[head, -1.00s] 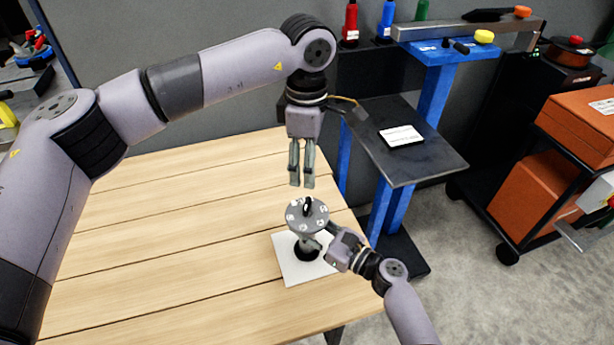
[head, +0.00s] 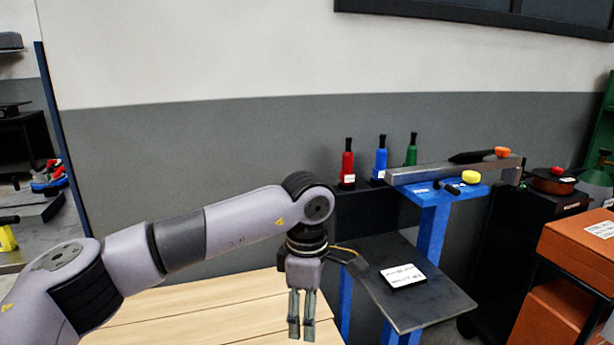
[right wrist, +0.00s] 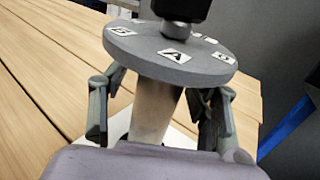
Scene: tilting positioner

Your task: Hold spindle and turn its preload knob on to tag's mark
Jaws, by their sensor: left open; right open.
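The spindle shows only in the right wrist view: a pale upright post (right wrist: 153,108) under a round grey disc (right wrist: 140,45) with white lettered labels around its face. The label nearest the camera reads A. A dark knob (right wrist: 180,9) stands at the disc's centre, cut off by the top edge. My right gripper (right wrist: 162,100) is open, one finger on each side of the post, below the disc. My left gripper (head: 302,332) points down in the head view, open but narrow, with nothing between its fingers. A white tag (head: 403,275) lies on the dark shelf; its print is unreadable.
The wooden table (head: 200,310) is at the bottom of the head view. A blue stand (head: 432,235) carries a metal bar (head: 440,173) and a yellow knob (head: 471,177). Red, blue and green bottles (head: 381,160) stand behind. Orange boxes (head: 575,250) are at right.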

